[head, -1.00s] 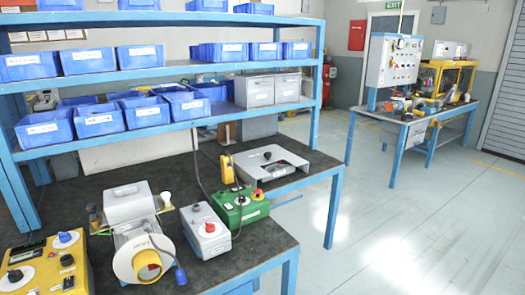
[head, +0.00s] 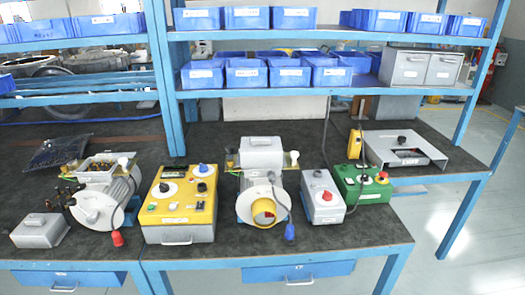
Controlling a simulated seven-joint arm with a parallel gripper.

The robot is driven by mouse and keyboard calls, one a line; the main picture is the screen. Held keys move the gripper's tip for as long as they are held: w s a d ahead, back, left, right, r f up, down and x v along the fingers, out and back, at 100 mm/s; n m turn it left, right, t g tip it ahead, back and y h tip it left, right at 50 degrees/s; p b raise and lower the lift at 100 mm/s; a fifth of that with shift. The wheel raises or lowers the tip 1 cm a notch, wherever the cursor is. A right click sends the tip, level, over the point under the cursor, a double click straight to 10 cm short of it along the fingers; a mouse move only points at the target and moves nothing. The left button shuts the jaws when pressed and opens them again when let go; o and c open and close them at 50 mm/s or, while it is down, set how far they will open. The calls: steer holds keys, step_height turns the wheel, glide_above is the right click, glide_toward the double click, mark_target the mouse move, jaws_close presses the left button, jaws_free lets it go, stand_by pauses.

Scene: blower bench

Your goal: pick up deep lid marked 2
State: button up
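Two grey box-shaped lids with handles on top show in the head view. One grey lid (head: 40,231) lies on the bench at the lower left, in front of a motor unit. The other, taller grey lid (head: 261,153) sits on top of the blower unit (head: 262,205) in the middle. I cannot read a number on either lid, so I cannot tell which is marked 2. My gripper is not in view.
The left motor unit (head: 103,202) has an open box of terminals on top. A yellow control box (head: 181,204), a grey box with a red knob (head: 316,194) and a green control box (head: 362,184) stand along the dark bench (head: 350,231). Shelves with blue bins (head: 246,73) rise behind.

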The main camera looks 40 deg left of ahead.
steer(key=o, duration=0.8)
